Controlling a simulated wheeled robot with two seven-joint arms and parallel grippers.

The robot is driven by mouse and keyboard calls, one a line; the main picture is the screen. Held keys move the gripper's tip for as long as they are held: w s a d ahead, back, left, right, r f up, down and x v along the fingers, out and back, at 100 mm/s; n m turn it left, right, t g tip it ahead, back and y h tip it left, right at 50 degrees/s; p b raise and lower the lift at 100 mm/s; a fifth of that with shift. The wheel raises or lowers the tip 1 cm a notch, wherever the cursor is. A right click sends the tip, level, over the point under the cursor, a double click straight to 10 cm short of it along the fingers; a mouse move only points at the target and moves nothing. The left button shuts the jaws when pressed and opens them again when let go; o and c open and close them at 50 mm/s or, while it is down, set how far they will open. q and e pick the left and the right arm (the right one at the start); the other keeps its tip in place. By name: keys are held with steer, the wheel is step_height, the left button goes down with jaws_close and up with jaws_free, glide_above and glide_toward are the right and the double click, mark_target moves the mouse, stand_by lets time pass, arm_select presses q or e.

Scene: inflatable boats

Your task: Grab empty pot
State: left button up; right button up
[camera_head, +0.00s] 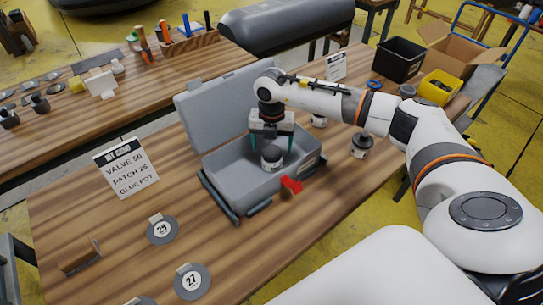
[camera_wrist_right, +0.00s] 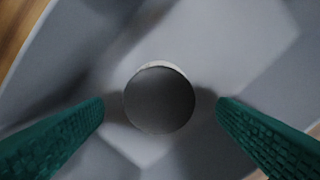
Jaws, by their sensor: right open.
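A small pot (camera_head: 271,158) with a dark top and a pale body stands inside the open grey case (camera_head: 222,178) on the wooden table. In the right wrist view the pot (camera_wrist_right: 159,99) shows from above as a dark round top with a pale rim. My right gripper (camera_head: 271,147) is over the case, pointing down with its green fingers around the pot. In the wrist view the fingers (camera_wrist_right: 160,112) are spread on both sides with a gap to the pot. Whether the pot is empty cannot be seen. My left gripper is not in view.
A sign (camera_head: 126,168) reading valve, patch and glue pot stands left of the case. Round discs (camera_head: 192,282) marked with numbers lie in front. A red piece (camera_head: 291,185) sits at the case's front edge. Another pot (camera_head: 361,146) stands right of the case. A black bin (camera_head: 400,60) is behind.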

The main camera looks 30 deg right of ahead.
mark_target(272, 151)
step_height(272, 151, down, 5)
steer(key=shift+s+r+p, duration=0.1)
steer(key=shift+s+p, duration=0.05)
steer(key=shift+p, duration=0.6)
steer(key=shift+f, duration=0.5)
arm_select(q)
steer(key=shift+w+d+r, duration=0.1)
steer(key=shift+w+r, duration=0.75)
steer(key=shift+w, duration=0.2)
arm_select(e)
steer(key=shift+c, duration=0.2)
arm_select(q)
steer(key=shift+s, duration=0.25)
arm_select(e)
steer(key=c, duration=1)
